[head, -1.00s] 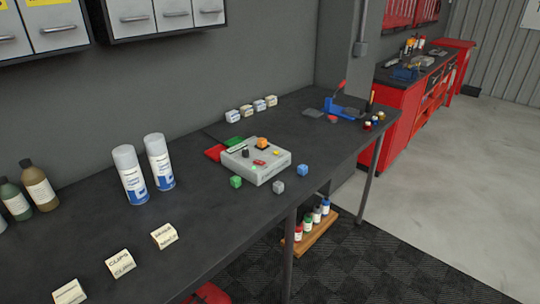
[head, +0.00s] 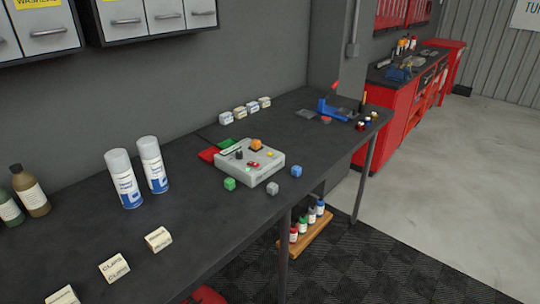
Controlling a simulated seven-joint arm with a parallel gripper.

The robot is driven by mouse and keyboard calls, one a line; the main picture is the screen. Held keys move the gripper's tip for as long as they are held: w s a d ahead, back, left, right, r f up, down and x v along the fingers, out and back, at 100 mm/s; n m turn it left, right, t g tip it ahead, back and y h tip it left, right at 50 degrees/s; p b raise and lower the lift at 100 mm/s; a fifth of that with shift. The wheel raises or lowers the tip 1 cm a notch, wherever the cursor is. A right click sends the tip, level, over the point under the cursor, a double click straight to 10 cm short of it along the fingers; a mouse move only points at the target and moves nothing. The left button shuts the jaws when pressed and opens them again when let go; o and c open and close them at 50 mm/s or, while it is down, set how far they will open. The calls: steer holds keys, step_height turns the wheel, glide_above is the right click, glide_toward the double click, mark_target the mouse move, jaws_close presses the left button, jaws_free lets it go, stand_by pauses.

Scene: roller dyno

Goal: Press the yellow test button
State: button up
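A light grey control box (head: 262,172) sits on the dark workbench, right of the two spray cans. On its top are a small yellow button (head: 269,154) near the right corner, an orange block-like part (head: 256,145) at the back, a black knob (head: 239,154), a red part (head: 253,164) and a small green spot near the front. Whether the yellow button is pressed is too small to tell. My gripper is not in view.
Green (head: 230,184), grey (head: 272,188) and blue-grey (head: 296,171) cubes lie in front of the box. Two spray cans (head: 124,180) stand to its left. Red (head: 208,154) and green pads lie behind it. A blue tool (head: 333,108) stands at the far end. Bare bench (head: 190,205) lies left of the cubes.

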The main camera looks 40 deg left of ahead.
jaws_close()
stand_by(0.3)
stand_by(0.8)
